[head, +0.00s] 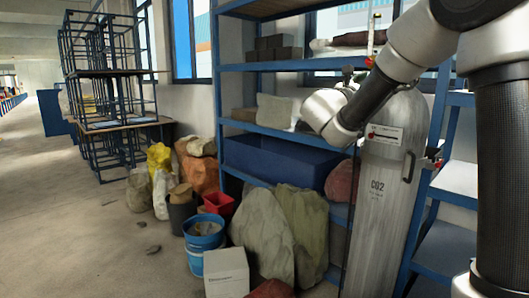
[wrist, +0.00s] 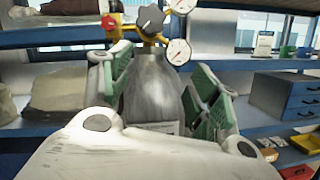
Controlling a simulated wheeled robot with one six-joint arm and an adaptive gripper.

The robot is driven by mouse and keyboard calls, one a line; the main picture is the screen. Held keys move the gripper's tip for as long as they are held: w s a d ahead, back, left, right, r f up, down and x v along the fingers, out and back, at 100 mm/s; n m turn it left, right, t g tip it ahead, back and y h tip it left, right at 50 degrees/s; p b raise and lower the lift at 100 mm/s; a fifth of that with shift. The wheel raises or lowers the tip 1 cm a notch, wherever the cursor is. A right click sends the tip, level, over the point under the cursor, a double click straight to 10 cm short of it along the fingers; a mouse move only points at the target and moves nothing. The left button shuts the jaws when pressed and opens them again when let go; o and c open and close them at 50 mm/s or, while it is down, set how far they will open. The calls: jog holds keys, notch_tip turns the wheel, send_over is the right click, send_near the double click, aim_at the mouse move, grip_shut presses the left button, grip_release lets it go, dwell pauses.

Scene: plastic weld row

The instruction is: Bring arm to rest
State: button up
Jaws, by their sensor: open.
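My arm (head: 375,90) reaches in from the upper right in the head view and bends in front of the blue shelving. My gripper (wrist: 155,78) shows in the wrist view with its green-and-grey fingers spread apart and nothing held between them. A grey CO2 cylinder (head: 378,215) stands upright just beyond the arm in the head view. In the wrist view the cylinder's shoulder (wrist: 153,92) appears between the fingers, farther off; whether they touch it I cannot tell. In the head view the gripper itself cannot be clearly made out.
Blue shelving (head: 262,66) holds a blue bin (head: 275,160). Sacks (head: 262,230), a blue bucket (head: 203,240) and a white box (head: 226,272) crowd the floor before it. Gauges (wrist: 178,52) top the cylinder. A drawer unit (wrist: 285,96) stands right. Open floor (head: 70,220) lies left.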

jog(key=s+d+f+m+g+y, duration=0.4)
jog(key=s+f+m+g, duration=0.1)
jog(key=s+f, duration=0.3)
jog(key=s+d+f+m+g+y, duration=0.3)
jog(key=s+d+f+m+g, duration=0.15)
jog(key=s+f, duration=0.35)
jog(key=s+a+f+m+t+y, duration=0.1)
jog(key=s+a+f+m+y, duration=0.2)
jog(key=s, duration=0.6)
jog(key=s+a+f+m+t+y, duration=0.2)
jog(key=s+a+f+m+y, duration=0.1)
jog(key=s+a+m+y, duration=0.5)
jog(key=shift+s+f, duration=0.25)
jog(key=shift+s, duration=0.45)
